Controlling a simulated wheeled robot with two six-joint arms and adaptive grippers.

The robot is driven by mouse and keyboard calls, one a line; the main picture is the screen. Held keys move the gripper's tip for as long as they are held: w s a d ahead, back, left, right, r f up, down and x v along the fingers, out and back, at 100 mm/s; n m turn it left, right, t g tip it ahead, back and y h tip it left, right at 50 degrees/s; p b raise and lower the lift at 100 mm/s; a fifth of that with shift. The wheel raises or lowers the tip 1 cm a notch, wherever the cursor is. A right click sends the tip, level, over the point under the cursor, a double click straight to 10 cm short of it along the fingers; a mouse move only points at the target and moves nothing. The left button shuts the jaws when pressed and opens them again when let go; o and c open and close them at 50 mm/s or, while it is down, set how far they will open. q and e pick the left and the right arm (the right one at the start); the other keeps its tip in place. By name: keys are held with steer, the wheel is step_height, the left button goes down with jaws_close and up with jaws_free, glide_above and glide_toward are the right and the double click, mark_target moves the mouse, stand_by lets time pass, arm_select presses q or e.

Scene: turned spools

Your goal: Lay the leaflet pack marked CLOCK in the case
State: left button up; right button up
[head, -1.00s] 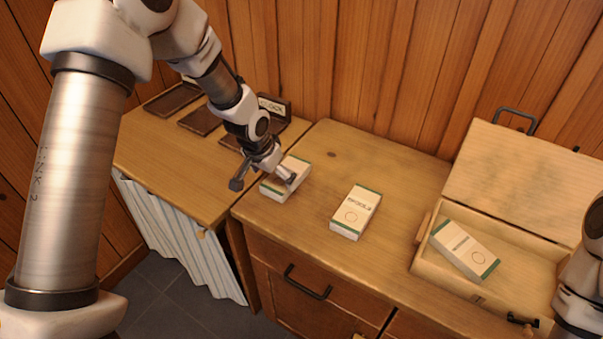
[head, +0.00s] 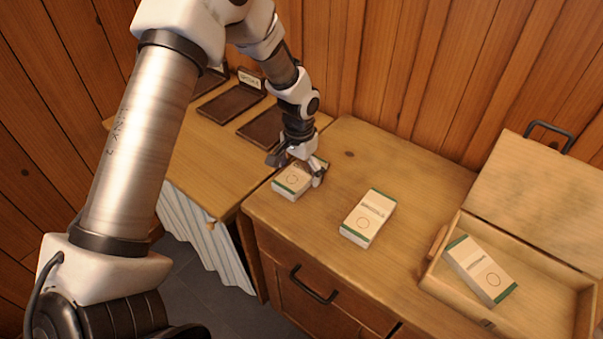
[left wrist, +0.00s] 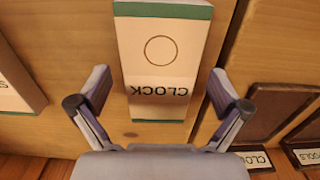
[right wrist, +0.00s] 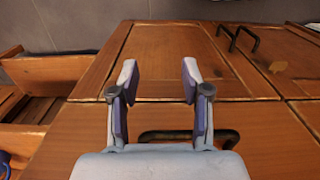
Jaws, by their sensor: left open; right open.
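The CLOCK pack (left wrist: 160,60) is a white box with green ends and a circle on its face. In the head view this pack (head: 290,184) lies flat at the left end of the cabinet top. My left gripper (head: 297,168) is over it, open, pointing down; in the left wrist view its fingers (left wrist: 160,90) stand on either side of the pack's lettered end. The open wooden case (head: 446,268) stands at the right, with a similar pack (head: 480,270) lying in it. My right gripper (right wrist: 158,80) is open and empty, above wooden cabinet fronts.
Another white-and-green pack (head: 368,216) lies on the cabinet top between the CLOCK pack and the case. Brown trays (head: 231,103) with label cards stand on the lower table at the left. The case lid (head: 540,190) leans open at the back.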

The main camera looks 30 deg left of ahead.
arm_select(q)
steer(key=shift+s+r, duration=0.1)
steer(key=shift+s, duration=0.05)
steer(key=c, duration=1.4)
